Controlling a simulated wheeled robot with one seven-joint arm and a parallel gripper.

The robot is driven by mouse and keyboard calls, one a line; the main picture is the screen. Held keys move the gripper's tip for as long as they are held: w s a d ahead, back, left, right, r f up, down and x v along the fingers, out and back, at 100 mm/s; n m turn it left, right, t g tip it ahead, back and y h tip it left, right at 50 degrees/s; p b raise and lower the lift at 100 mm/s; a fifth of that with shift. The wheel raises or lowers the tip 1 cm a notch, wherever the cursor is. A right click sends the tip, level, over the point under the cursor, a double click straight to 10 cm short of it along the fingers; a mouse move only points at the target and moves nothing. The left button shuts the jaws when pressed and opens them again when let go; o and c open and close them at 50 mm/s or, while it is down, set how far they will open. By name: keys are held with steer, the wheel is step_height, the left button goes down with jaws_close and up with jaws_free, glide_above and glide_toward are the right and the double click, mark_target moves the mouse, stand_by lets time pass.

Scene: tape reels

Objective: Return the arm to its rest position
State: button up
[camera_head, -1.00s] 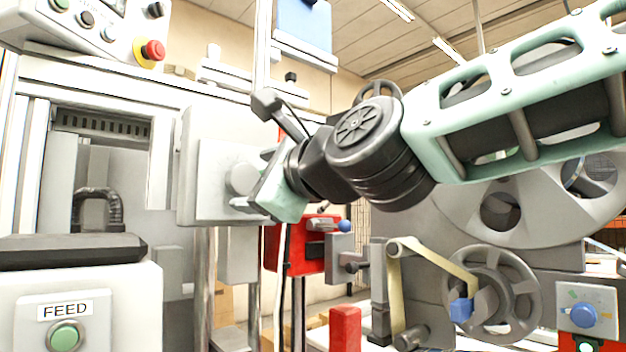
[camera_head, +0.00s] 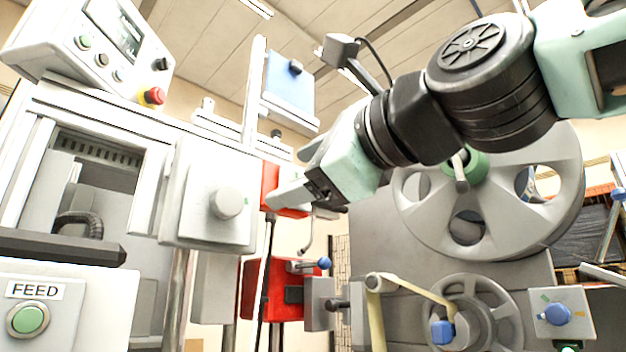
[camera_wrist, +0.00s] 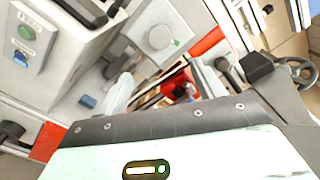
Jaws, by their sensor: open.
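My gripper (camera_head: 285,195) is at the end of my raised arm, which comes in from the upper right of the head view. It points left toward the grey machine door with a round knob (camera_head: 228,203), and looks apart from it. Its jaws are open and I see nothing held in them. In the wrist view a pale fingertip (camera_wrist: 118,92) shows near the middle, and my mint-green wrist housing fills the bottom.
A large grey reel (camera_head: 420,225) stands behind my arm, with a smaller reel (camera_head: 480,325) below. A red block (camera_head: 262,290) sits under my gripper. A control panel (camera_head: 95,45) and a green FEED button (camera_head: 28,320) are at left. The space above my arm is clear.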

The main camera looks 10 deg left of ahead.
steer(key=shift+v, duration=0.9)
steer(key=d+f+n+g+h, duration=0.2)
steer(key=f+n+g+h, duration=0.3)
steer(key=f, duration=1.1)
steer(key=d+f+n+g+h, duration=0.15)
steer(key=f+n, duration=0.45)
steer(key=f, duration=1)
steer(key=s+d+f+n+g+h, duration=0.25)
steer(key=s+d+f+n, duration=0.35)
steer(key=f, duration=0.4)
steer(key=s+d+f+n+g+h, duration=0.2)
steer(key=s+d+f+n+h, duration=0.25)
steer(key=d+f, duration=0.45)
step_height(320, 180, up, 32)
steer(key=p, duration=3.3)
steer(key=shift+s+a+g, duration=0.3)
steer(key=shift+s, duration=0.15)
steer(key=shift+f+n, duration=0.1)
steer(key=shift+n, duration=0.15)
